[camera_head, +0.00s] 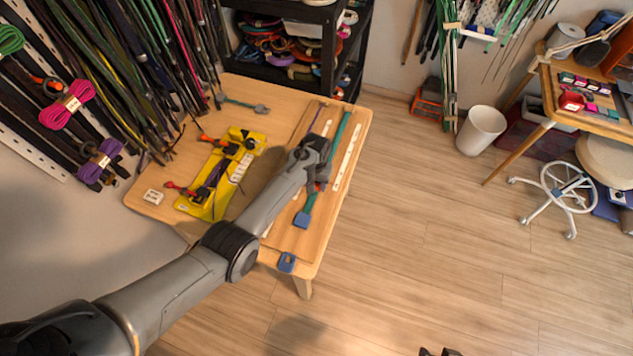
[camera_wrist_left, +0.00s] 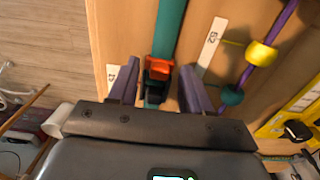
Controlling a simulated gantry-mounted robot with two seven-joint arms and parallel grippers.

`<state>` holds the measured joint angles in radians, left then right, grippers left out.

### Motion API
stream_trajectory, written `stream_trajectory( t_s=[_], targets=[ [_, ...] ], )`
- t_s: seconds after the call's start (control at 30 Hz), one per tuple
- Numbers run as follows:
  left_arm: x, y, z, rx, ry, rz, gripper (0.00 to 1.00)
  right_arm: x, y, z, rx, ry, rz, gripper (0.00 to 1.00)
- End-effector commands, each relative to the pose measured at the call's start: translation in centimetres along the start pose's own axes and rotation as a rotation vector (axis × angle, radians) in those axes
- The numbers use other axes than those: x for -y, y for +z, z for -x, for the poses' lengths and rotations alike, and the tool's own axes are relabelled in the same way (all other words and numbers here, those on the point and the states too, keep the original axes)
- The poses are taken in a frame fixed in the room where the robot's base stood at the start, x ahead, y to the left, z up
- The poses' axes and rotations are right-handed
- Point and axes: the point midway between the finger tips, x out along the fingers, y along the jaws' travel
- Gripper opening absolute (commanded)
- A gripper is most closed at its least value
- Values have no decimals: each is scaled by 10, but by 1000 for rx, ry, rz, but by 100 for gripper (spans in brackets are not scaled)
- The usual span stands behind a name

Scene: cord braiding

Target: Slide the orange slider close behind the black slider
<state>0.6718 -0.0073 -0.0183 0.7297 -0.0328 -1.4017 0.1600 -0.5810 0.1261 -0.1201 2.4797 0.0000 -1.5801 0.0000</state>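The orange slider (camera_wrist_left: 160,69) and the black slider (camera_wrist_left: 156,91) sit one right behind the other on a teal strap (camera_wrist_left: 168,30), with no clear gap between them in the left wrist view. The strap also shows along the board in the head view (camera_head: 341,132). My left gripper (camera_wrist_left: 159,68) is open, one finger on each side of the sliders, with wood visible between fingers and sliders. In the head view my left gripper (camera_head: 319,182) hides most of the sliders. Two dark tips at the bottom edge (camera_head: 440,352) may be my right gripper; too little shows to tell its state.
A purple cord with a yellow bead (camera_wrist_left: 261,54) and a teal bead (camera_wrist_left: 232,95) runs beside the strap. White label strips (camera_head: 347,158) lie along the board. A yellow holder (camera_head: 212,195) with tools is left on the table.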

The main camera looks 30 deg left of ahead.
Motion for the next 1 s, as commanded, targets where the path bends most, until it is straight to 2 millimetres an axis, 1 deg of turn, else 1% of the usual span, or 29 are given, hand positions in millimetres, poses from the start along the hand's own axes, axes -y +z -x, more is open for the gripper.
stream_trajectory(
  t_s=[0.17, 0.27, 0.37, 0.47, 0.7, 0.9, 1.0],
  targets=[
    [0, 0, 2, -1, 0, 0, 49, 0, -1, 1, -1, -2, -2, 43],
    [0, -1, 8, -1, 0, 0, 49, 1, -2, 4, -2, -3, -4, 43],
    [0, -1, 20, -3, 1, 0, 49, 1, -4, 8, -2, -5, -6, 43],
    [0, 0, 36, -3, 1, 0, 49, 1, -6, 14, -3, -6, -8, 43],
    [0, 0, 77, -3, 1, 0, 49, 1, -8, 23, -3, -7, -9, 43],
    [0, 0, 99, -1, 0, 0, 49, 1, -9, 26, -3, -7, -8, 43],
    [0, 0, 105, -1, 0, 0, 49, 1, -10, 26, -3, -5, -7, 43]
  ],
)
